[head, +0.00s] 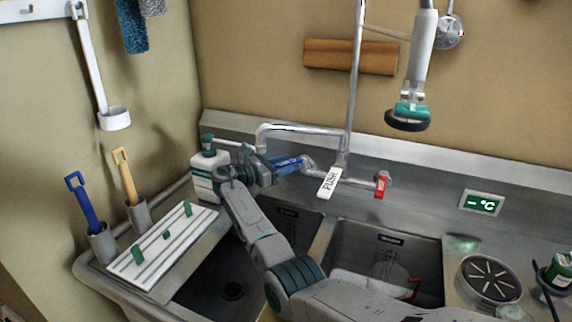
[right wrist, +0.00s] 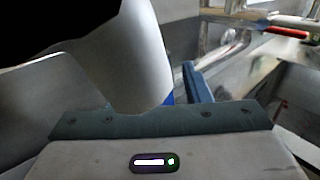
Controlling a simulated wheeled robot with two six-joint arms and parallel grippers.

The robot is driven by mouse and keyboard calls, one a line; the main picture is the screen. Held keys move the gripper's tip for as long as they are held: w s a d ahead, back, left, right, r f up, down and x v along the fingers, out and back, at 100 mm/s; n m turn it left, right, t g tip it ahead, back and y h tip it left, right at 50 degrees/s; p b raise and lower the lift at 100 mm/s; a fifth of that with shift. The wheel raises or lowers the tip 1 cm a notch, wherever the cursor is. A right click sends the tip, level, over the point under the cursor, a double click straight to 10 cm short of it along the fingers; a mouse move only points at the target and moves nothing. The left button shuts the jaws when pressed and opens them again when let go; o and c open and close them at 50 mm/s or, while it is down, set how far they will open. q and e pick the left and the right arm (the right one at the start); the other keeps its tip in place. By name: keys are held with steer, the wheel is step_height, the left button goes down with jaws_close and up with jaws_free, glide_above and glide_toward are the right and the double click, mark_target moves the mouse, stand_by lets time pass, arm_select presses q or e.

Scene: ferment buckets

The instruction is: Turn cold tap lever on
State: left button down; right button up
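The blue cold tap lever (head: 290,163) sits on the tap pipework at the back of the sink, left of the white PUSH handle (head: 329,183). My right gripper (head: 263,167) is at the lever's left end, close beside or touching it. Its fingers are small and partly overlap each other, so I cannot tell how far apart they are. In the right wrist view, a blue piece (right wrist: 198,84) shows beyond the gripper body, and I cannot tell whether it is a finger or the lever. My left gripper is not in view.
The red lever (head: 382,184) is to the right and also shows in the right wrist view (right wrist: 286,31). A white bottle (head: 208,172) stands just left of my right gripper. A ribbed white board (head: 163,247) lies on the left. The spray head (head: 410,112) hangs above right.

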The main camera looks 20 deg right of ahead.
steer(key=shift+a+f, duration=0.1)
steer(key=shift+a, duration=0.4)
arm_select(q)
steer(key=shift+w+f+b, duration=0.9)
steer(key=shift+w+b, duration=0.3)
steer(key=shift+b, duration=0.3)
arm_select(e)
steer(key=a, duration=1)
steer(key=shift+s, duration=0.4)
steer(key=shift+d, duration=0.1)
steer(key=shift+c, duration=0.4)
